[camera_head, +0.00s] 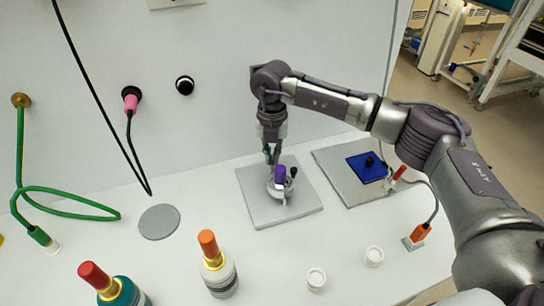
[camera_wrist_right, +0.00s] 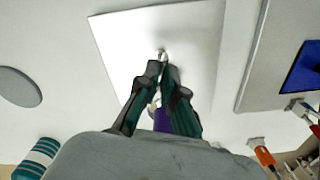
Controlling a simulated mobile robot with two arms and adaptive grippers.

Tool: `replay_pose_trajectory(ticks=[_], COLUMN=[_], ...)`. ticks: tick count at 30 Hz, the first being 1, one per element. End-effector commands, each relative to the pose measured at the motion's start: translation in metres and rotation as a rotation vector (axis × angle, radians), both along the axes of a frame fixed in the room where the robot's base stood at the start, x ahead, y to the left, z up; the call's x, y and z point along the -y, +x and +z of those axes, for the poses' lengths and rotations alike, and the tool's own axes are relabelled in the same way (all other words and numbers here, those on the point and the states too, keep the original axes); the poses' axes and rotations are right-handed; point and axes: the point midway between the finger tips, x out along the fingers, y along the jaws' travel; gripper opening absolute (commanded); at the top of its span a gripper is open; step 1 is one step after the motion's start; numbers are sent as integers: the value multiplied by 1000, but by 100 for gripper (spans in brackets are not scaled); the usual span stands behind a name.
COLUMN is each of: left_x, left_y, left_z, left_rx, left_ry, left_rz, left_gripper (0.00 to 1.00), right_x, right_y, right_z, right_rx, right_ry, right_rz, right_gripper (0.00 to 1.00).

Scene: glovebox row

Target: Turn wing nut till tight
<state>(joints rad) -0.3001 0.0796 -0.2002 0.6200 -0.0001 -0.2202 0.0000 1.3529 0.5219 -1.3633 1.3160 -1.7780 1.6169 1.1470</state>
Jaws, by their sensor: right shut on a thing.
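A light grey square plate (camera_head: 262,208) lies on the white floor of the glovebox, and it also shows in the right wrist view (camera_wrist_right: 200,35). A small round grey fixture (camera_head: 272,190) stands on it, with a purple part (camera_head: 280,173) and a small black knob. My right gripper (camera_head: 273,160) reaches down from above, just behind the purple part. In the right wrist view its dark green fingers (camera_wrist_right: 163,68) are close together on a small shiny metal piece (camera_wrist_right: 162,55), seemingly the wing nut, mostly hidden by the fingertips. The purple part (camera_wrist_right: 162,118) shows between the fingers. My left gripper is out of view.
A second grey plate with a blue pad (camera_head: 366,168) lies to the right. A red-capped bottle (camera_head: 95,275), an orange-capped bottle (camera_head: 209,245) and two small white cups (camera_head: 316,279) stand in front. A grey disc (camera_head: 159,222) lies left. Cables hang at the back wall.

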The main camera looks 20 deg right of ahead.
Motion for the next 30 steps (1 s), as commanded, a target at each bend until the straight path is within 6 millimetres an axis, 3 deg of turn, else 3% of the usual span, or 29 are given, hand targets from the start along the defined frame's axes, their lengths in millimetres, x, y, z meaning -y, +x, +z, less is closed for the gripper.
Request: replay_pose_trajectory(ticks=[30], left_x=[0], left_y=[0], left_z=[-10], left_rx=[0], left_ry=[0], left_rz=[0], left_gripper=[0], right_x=[0], right_y=[1], right_z=[1], right_rx=[2], right_ry=[1], right_rz=[-938], right_gripper=[0])
